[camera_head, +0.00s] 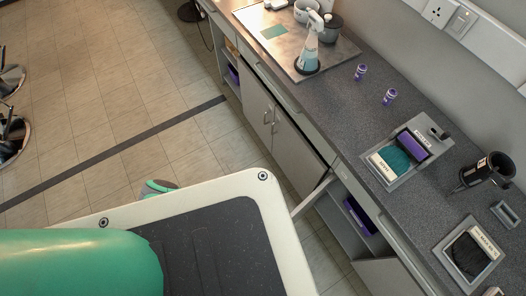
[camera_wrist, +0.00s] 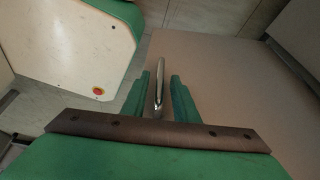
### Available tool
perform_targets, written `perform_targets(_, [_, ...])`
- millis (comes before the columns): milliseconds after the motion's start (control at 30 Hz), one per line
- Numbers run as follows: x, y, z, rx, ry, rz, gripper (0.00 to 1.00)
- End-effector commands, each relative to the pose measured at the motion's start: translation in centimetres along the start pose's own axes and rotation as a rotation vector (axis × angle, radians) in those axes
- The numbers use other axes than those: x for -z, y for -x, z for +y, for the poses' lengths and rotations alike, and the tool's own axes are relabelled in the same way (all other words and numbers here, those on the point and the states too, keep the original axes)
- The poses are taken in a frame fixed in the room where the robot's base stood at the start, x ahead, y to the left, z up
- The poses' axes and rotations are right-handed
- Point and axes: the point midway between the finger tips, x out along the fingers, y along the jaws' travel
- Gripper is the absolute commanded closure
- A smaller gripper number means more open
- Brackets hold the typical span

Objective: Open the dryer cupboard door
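A grey cupboard door (camera_head: 312,197) stands swung out from the counter front in the head view, seen nearly edge-on. Beside it the cupboard is open, with a purple box (camera_head: 359,215) inside. I see no label that names it as the dryer cupboard. In the wrist view a metal bar handle (camera_wrist: 159,75) stands on a plain beige door panel (camera_wrist: 235,85). My gripper (camera_wrist: 161,88) has its two green fingers on either side of this handle, with narrow gaps seeming to show. My gripper is out of sight in the head view.
Closed cupboard doors (camera_head: 268,118) with bar handles lie farther along the counter (camera_head: 335,100). The counter holds a spray bottle (camera_head: 309,48), purple cans, trays and a black hair dryer (camera_head: 487,170). Tiled floor (camera_head: 110,80) lies open to the left.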

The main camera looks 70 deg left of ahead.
Motion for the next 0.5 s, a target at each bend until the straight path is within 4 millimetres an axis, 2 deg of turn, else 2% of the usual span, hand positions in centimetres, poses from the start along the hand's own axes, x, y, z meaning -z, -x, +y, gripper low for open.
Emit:
perform_targets(333, [0.0, 0.3, 0.0, 0.0, 0.002, 0.001, 0.72])
perform_targets(500, [-0.1, 2.2, 0.0, 0.003, 0.002, 0.001, 0.72])
